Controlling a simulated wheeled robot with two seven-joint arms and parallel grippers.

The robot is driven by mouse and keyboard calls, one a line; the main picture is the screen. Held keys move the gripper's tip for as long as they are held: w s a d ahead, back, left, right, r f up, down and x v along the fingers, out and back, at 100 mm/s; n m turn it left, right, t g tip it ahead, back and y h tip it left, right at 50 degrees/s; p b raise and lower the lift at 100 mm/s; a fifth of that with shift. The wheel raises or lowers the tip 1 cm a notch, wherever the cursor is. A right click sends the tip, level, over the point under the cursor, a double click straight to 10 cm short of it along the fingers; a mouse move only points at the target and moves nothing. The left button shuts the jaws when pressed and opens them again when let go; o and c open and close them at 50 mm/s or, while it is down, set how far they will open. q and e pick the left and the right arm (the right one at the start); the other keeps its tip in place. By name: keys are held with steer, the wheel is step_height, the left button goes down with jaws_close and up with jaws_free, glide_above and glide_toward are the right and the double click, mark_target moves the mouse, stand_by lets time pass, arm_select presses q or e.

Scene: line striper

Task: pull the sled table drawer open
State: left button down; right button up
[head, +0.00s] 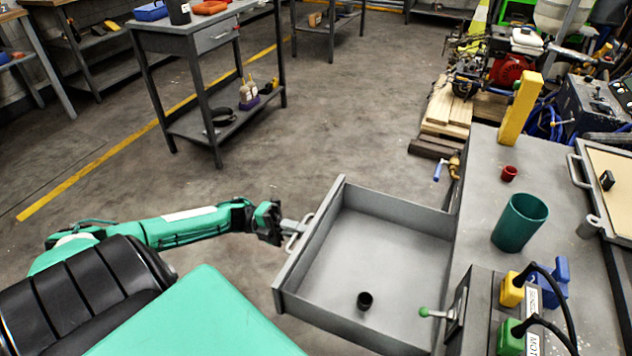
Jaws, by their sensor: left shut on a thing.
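The sled table drawer (378,250) is a grey metal tray, pulled far out to the left from the grey sled table (481,189) in the head view. A small dark cup-like part (365,301) stands inside it; the rest of the drawer floor is bare. My left gripper (284,228) is at the drawer's front, shut on its light metal handle (297,232). The fingertips are partly hidden by the gripper body. My right gripper is not in view.
On the table top stand a green cup (520,222), a small red cap (509,173) and a yellow post (520,108). A green-knobbed lever (437,313) and plugs (512,290) are near the front. Open floor (330,130) lies left of the drawer.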

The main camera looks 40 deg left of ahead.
arm_select(q)
steer(key=shift+s+a, duration=0.15)
steer(key=shift+a, duration=0.35)
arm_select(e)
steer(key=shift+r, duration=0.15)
arm_select(q)
steer(key=c, duration=1.9)
jaws_free()
